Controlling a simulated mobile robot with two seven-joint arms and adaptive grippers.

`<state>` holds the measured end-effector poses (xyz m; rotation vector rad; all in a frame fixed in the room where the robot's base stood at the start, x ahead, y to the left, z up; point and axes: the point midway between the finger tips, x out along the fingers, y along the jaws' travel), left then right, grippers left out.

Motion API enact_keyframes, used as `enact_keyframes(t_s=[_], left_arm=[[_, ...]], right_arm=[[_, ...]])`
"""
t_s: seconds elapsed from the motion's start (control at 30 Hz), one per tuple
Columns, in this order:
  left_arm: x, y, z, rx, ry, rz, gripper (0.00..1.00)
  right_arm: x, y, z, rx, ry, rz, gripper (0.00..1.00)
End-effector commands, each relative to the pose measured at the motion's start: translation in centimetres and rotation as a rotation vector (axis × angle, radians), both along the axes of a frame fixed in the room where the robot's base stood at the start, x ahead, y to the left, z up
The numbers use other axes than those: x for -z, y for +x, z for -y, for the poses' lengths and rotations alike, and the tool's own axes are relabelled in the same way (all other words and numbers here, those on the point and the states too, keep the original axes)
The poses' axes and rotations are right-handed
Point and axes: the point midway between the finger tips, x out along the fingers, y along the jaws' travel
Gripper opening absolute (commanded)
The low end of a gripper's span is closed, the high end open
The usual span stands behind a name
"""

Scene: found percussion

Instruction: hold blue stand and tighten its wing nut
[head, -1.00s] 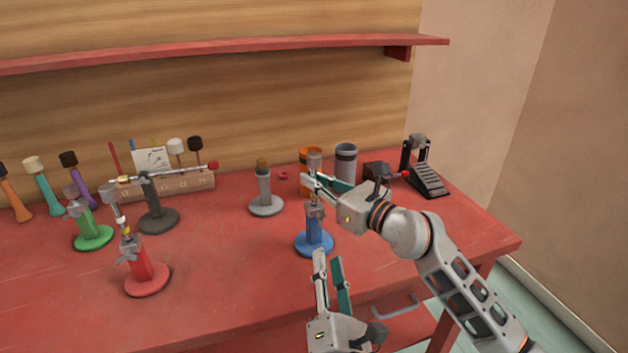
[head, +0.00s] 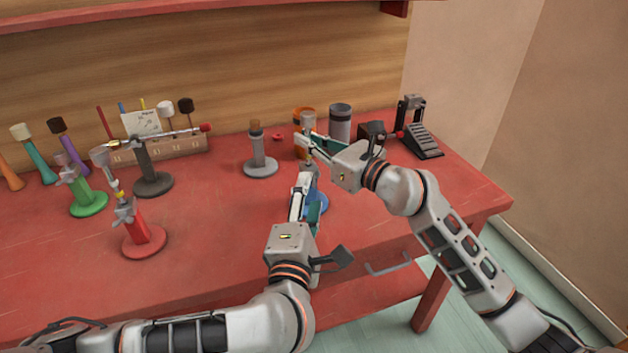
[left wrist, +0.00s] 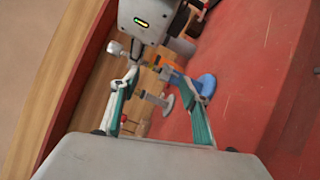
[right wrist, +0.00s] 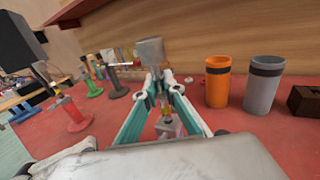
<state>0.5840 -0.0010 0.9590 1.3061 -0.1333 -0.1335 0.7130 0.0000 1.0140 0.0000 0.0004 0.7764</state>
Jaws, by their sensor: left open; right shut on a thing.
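The blue stand (head: 323,203) is on the red table, mostly hidden behind my left gripper in the head view; its round blue base (left wrist: 208,85) shows in the left wrist view. My left gripper (head: 309,180) is open beside the stand's post, low; I cannot tell whether the post is between the fingers. My right gripper (head: 309,144) is shut on the grey-headed rod (right wrist: 150,50) above the stand. The head (head: 307,118) stands up over the fingertips. In the right wrist view the stand's wing nut (right wrist: 166,126) shows small below the fingers.
A grey stand (head: 261,168) is behind left; red (head: 144,240), green (head: 89,203) and dark (head: 152,183) stands are further left. A grey cup (head: 340,122), an orange cup (right wrist: 217,82) and a black pedal (head: 423,142) are behind and right. The front middle table is clear.

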Motion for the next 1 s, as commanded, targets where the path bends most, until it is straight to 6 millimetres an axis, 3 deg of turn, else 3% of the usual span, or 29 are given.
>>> enact_keyframes(t_s=[0.1,0.3,0.53,0.67,1.0], left_arm=[[-1.0,-0.6,-1.1,0.082,0.185,-0.031,0.46],[-1.1,-2.4,-2.5,0.195,0.432,-0.082,0.46],[-0.8,-3.3,-3.0,0.248,0.546,-0.103,0.46],[-0.5,-2.2,-2.6,0.250,0.551,-0.105,0.46],[1.0,3.6,-0.3,0.248,0.549,-0.105,0.46]], right_arm=[[0.0,0.0,0.0,0.000,0.001,0.001,0.00],[0.0,0.0,0.0,0.000,0.001,0.001,0.00],[0.0,0.0,0.0,0.000,0.001,0.001,0.00],[0.0,0.0,0.0,0.000,0.001,0.001,0.00],[-0.1,0.0,0.0,0.000,0.001,0.001,0.00]])
